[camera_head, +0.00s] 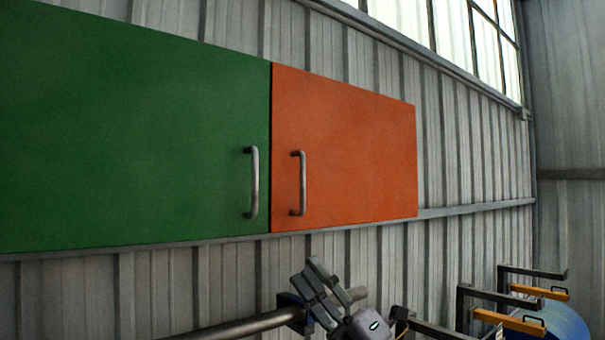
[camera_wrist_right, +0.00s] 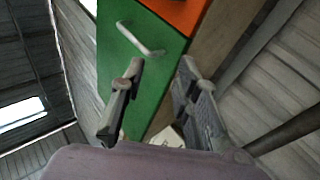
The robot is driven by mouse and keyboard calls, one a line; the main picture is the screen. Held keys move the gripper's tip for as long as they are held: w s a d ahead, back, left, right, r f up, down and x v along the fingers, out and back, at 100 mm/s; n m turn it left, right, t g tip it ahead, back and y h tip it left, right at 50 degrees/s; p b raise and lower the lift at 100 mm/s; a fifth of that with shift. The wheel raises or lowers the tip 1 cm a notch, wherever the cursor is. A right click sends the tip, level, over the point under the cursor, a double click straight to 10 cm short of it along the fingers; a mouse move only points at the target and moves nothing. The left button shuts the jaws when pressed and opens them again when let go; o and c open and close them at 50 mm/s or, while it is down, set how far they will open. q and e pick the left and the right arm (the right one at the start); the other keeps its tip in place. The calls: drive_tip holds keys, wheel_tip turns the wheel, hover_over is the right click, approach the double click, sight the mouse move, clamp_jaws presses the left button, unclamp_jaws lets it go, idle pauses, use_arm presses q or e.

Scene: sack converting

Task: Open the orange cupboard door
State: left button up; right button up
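The orange cupboard door (camera_head: 355,150) is shut on the wall in the head view, with a vertical metal handle (camera_head: 300,183) near its left edge. A corner of the orange door shows at the top of the right wrist view (camera_wrist_right: 180,12). My right gripper (camera_head: 312,280) is below the orange door, apart from the handle. In the right wrist view its two fingers (camera_wrist_right: 159,66) are spread with nothing between them. The orange door's handle is not visible in that view. My left gripper is not in view.
A shut green door (camera_head: 130,140) adjoins the orange one on the left; its handle (camera_head: 252,183) is close to the orange door's handle. A grey bar (camera_head: 240,326) runs below. Dark brackets with yellow parts (camera_head: 510,320) and a blue rounded object (camera_head: 565,322) are at lower right.

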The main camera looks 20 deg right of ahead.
wheel_tip(320, 180, up, 8)
drive_tip(key=s+a+n+g+y, duration=0.3)
drive_tip(key=n+g+y, duration=0.2)
drive_tip(key=n+g, duration=0.5)
drive_tip(key=n+t+h, duration=0.4)
drive_tip(key=h, duration=0.8)
approach(303, 172)
drive_tip(key=p+x, duration=0.6)
drive_tip(key=x, duration=0.4)
drive_tip(key=shift+w+p, duration=0.3)
clamp_jaws()
